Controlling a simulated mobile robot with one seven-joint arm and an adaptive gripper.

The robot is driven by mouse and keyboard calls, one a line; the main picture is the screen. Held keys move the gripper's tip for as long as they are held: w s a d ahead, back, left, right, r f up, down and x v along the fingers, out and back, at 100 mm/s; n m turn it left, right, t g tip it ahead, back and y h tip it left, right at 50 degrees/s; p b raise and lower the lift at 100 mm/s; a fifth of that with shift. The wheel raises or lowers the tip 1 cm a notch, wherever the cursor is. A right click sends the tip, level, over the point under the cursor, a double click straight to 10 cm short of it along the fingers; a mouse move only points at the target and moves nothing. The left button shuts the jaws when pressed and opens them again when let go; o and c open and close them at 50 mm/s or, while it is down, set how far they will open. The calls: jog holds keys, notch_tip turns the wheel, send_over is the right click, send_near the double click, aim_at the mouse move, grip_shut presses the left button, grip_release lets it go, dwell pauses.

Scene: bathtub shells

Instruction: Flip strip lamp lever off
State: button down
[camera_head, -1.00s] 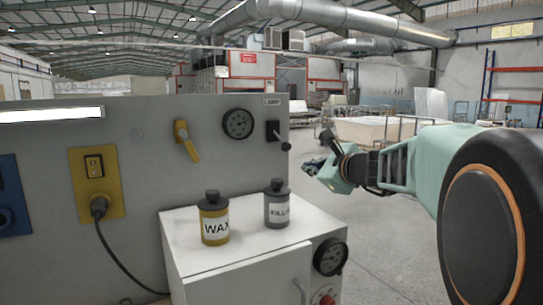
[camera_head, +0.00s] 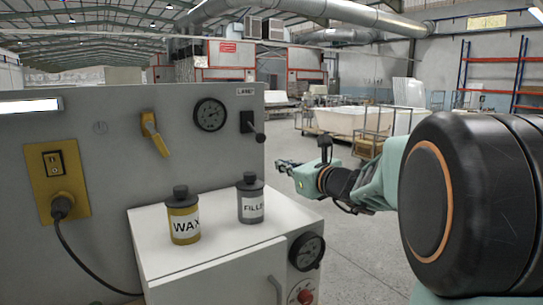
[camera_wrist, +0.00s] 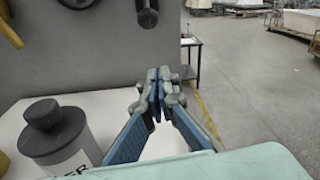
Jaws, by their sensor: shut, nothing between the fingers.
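The lamp lever (camera_head: 250,128) is a black handle with a round knob on a black plate, at the upper right of the grey panel under a "LAMP" label. The knob also shows at the top of the wrist view (camera_wrist: 147,14). The lit strip lamp (camera_head: 30,106) is a white bar at the panel's upper left. My gripper (camera_head: 281,163) is shut and empty, just right of the panel's edge and lower than the lever in the head view. In the wrist view its closed fingertips (camera_wrist: 160,76) are below the knob, apart from it in the picture.
A yellow wax bottle (camera_head: 184,216) and a grey filler bottle (camera_head: 250,198) stand on the white cabinet (camera_head: 210,250) below the panel. A yellow valve handle (camera_head: 154,136) and a gauge (camera_head: 210,114) are left of the lever.

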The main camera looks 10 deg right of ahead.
jog(key=p+x, duration=0.2)
jog(key=x, duration=0.7)
jog(key=r, duration=0.1)
jog(key=r+p, duration=0.2)
jog(key=shift+s+a+r, duration=0.2)
jog(key=shift+s+r, duration=0.1)
jog(key=shift+r, duration=0.05)
